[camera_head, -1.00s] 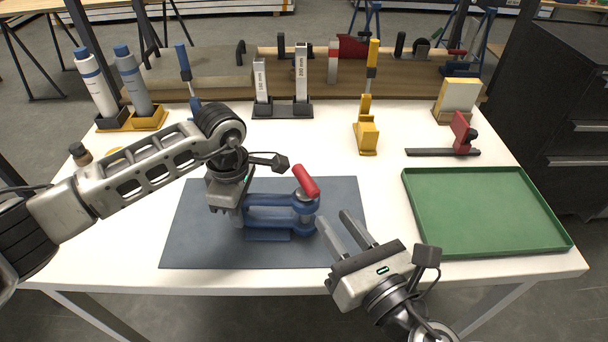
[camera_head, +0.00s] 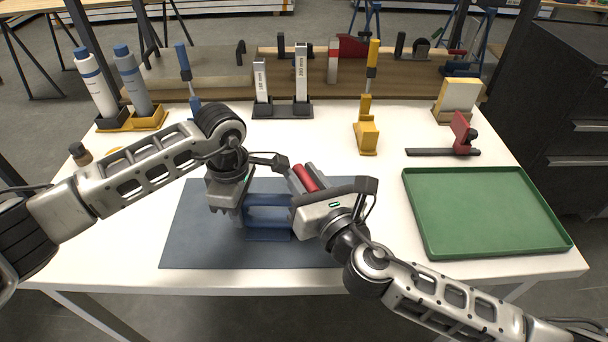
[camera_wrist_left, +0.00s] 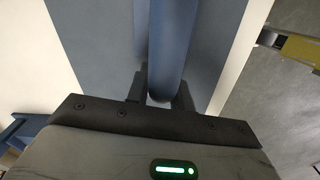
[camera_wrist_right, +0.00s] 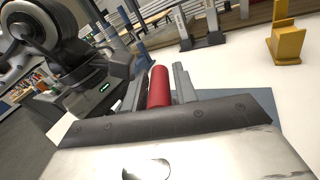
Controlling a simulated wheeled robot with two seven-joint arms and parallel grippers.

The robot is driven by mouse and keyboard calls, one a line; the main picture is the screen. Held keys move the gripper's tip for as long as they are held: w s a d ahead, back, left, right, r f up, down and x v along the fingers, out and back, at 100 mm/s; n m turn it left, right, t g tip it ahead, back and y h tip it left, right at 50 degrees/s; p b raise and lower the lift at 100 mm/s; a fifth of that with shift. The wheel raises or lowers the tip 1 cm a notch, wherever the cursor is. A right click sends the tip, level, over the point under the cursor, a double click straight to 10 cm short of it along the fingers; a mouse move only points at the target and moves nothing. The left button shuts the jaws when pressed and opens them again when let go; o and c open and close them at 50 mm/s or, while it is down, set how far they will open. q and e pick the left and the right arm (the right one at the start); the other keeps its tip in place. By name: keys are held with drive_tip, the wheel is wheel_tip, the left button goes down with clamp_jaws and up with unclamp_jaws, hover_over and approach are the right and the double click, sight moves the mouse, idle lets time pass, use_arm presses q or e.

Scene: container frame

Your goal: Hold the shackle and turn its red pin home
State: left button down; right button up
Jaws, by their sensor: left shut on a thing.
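The blue shackle (camera_head: 268,214) lies on the dark grey mat (camera_head: 190,240); its right end is hidden behind my right gripper. My left gripper (camera_head: 238,212) is shut on the shackle's left end, and in the left wrist view its fingers (camera_wrist_left: 161,95) grip the blue bow (camera_wrist_left: 172,45). The red pin (camera_head: 306,178) shows above my right gripper (camera_head: 306,182). In the right wrist view the red pin (camera_wrist_right: 159,88) stands between the two fingers (camera_wrist_right: 158,85), with a visible gap on its right side; the fingers are apart.
A green tray (camera_head: 490,210) lies at right. A red clamp (camera_head: 462,135), a yellow clamp (camera_head: 366,135) and gauge blocks in a dark stand (camera_head: 283,108) stand farther back. Bottles (camera_head: 97,85) stand at back left. White table is clear between mat and tray.

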clamp_jaws()
drive_tip(key=shift+m+h, duration=0.3)
drive_tip(key=shift+h, duration=0.1)
drive_tip(key=m+t+h, duration=0.1)
drive_tip(key=m+h, duration=0.1)
drive_tip(key=h, duration=0.1)
drive_tip(key=shift+h, duration=0.3)
drive_tip(key=shift+w+d+m+t+h, duration=0.1)
drive_tip(key=shift+m+t+h, duration=0.05)
drive_tip(key=shift+m+h, duration=0.9)
drive_tip(key=shift+d+m+t+h, duration=0.15)
drive_tip(key=shift+m+h, duration=0.5)
drive_tip(key=shift+h, duration=1)
